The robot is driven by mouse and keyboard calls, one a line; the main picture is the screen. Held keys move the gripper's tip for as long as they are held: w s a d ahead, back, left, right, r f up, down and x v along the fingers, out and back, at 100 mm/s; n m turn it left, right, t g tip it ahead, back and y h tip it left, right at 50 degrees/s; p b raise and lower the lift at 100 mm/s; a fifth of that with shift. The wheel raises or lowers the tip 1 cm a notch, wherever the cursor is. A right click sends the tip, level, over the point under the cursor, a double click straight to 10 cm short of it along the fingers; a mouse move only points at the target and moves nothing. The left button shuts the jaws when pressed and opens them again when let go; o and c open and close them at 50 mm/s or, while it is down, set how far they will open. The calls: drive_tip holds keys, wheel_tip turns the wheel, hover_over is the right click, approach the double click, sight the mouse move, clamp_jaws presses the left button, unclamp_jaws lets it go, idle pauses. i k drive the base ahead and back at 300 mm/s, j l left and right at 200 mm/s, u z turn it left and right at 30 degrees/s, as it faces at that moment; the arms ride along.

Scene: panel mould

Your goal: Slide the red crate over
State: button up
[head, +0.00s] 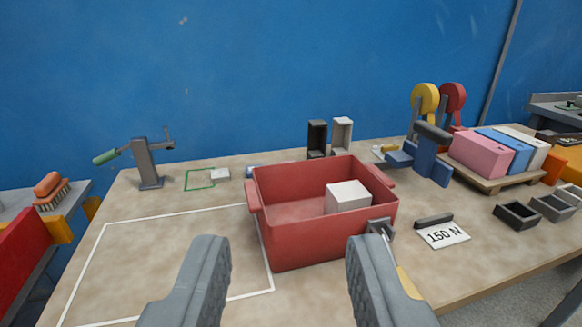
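The red crate (318,238) stands upright on the workbench (150,210), in the middle of the head view. A white block (348,197) sits inside it, toward its right side. A white outlined rectangle (105,224) is marked on the bench to the left; the crate's left part overlaps its right edge. My gripper (288,275) is in the lower foreground with its two grey fingers spread wide apart. Nothing shows between the fingertips except the bench and the crate's near wall beyond. I cannot tell whether the fingers touch the crate.
A small grey metal piece (381,228) is at the crate's near right corner. A "150 N" card (443,234) lies to the right. A clamp-like tool (148,165) stands back left. A blue vise (428,155) and a pallet of coloured blocks (490,180) stand right. The outlined area looks clear.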

sight(287, 200)
drive_tip(key=j+z, duration=0.25)
drive_tip(key=j, duration=0.4)
drive_tip(key=j+z, duration=0.25)
drive_tip(key=j, duration=0.4)
